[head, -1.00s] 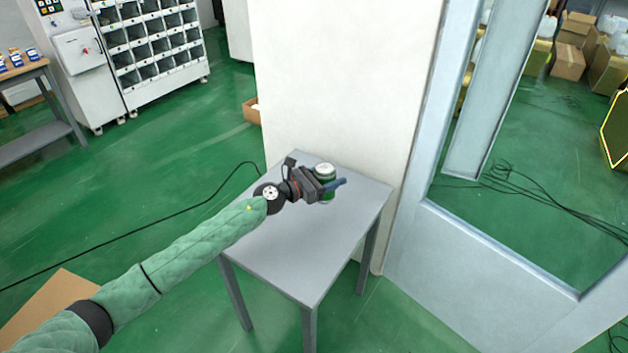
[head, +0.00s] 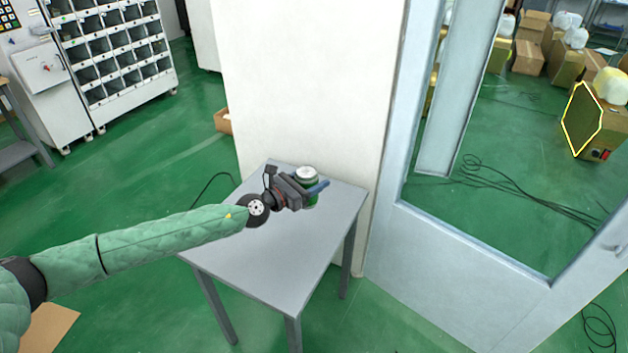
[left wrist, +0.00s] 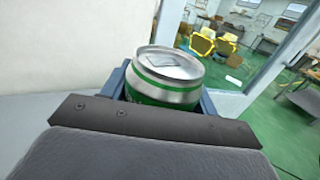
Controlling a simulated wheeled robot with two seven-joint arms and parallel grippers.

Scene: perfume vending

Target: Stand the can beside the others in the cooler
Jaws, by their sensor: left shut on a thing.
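A green and silver can (head: 307,173) stands upright in my left gripper (head: 316,193), over the far part of a small grey table. In the left wrist view the can (left wrist: 165,83) sits between the blue fingers, its silver lid facing up. My left gripper is shut on it. Its lower part is hidden, and I cannot tell whether it touches the table. I cannot make out a cooler or other cans for certain. My right gripper is not in view.
The grey table (head: 240,240) stands against a white wall panel (head: 310,80). To the right is a pale frame (head: 470,268) with an opening. Beyond it lie black cables (head: 520,190), cartons (head: 528,57) and a box with a yellow-outlined face (head: 582,120).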

